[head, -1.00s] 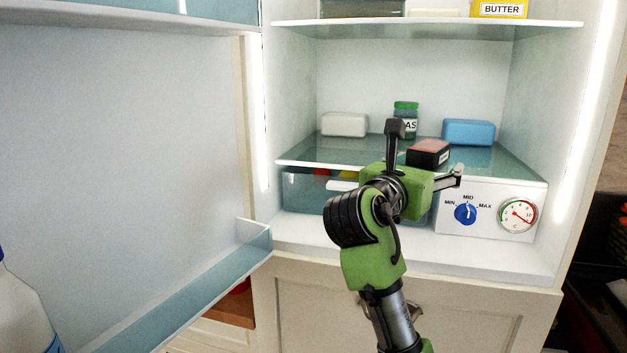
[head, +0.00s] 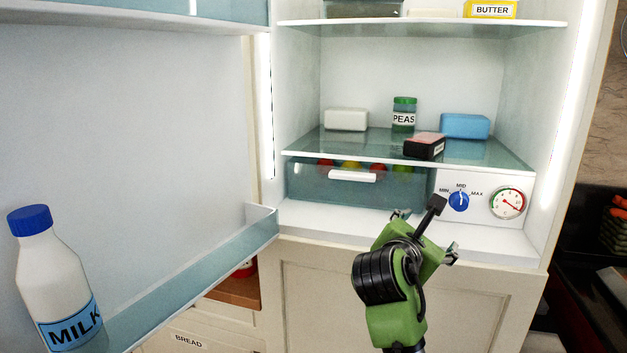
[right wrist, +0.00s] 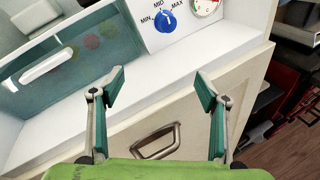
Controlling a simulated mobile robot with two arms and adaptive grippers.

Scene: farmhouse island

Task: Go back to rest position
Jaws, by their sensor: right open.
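My right gripper (head: 428,231) is open in front of the fridge's lower edge, below the dial panel. In the right wrist view its two fingers (right wrist: 160,90) stand wide apart with nothing between them. Past them show the white fridge floor edge and a cabinet front with a dark handle (right wrist: 157,142). My left gripper is not in either view.
The open fridge door (head: 130,150) fills the left, with a milk bottle (head: 52,285) on its shelf. The glass shelf (head: 350,148) holds a peas jar (head: 403,119), a white box (head: 346,120), a blue box (head: 465,126) and a dark box (head: 425,150). A drawer (head: 350,186) is shut below.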

